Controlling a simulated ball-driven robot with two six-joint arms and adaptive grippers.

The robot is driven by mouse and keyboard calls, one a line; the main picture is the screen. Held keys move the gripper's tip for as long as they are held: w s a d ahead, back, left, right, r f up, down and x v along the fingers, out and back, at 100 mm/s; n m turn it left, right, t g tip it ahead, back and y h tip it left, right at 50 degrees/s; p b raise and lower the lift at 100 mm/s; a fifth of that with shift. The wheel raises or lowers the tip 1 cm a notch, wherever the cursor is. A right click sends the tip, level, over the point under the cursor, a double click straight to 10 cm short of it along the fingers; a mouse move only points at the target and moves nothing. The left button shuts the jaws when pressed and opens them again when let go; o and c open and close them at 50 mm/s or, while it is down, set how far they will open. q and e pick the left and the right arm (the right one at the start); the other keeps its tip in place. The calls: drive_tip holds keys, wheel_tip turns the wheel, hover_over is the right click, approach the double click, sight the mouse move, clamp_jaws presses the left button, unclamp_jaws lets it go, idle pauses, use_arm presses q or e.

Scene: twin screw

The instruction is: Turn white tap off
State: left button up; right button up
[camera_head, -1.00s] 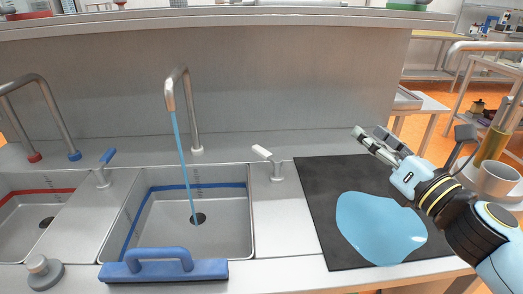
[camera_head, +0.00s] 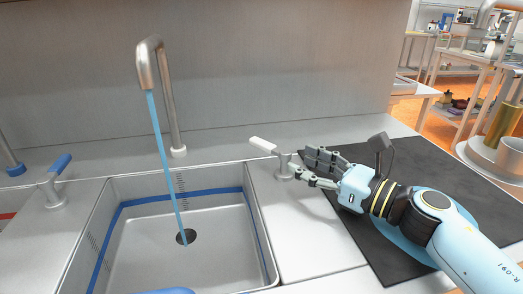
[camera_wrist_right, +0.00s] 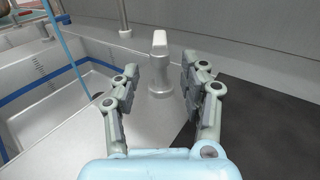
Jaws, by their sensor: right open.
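The white tap handle (camera_head: 264,145) stands on a metal post on the counter, right of the sink; its lever tilts up and to the left. It also shows in the right wrist view (camera_wrist_right: 160,42), ahead of and between my fingers. Water runs from the metal spout (camera_head: 160,80) in a blue stream (camera_head: 165,165) into the sink. My right gripper (camera_head: 306,168) is open and empty, close to the right side of the handle's post; in the right wrist view (camera_wrist_right: 158,82) the post lies just beyond the fingertips. My left gripper is not in view.
The sink (camera_head: 130,240) with blue edging lies left of the tap handle. A blue-handled tap (camera_head: 58,170) stands further left. A black mat (camera_head: 400,160) with a blue puddle-shaped piece lies under my right arm.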

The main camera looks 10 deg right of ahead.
sight(274, 149)
drive_tip(key=p+x, duration=0.1)
drive_tip(key=x, duration=0.9)
drive_tip(key=shift+w+a, duration=0.15)
drive_tip(key=shift+w, duration=0.05)
clamp_jaws()
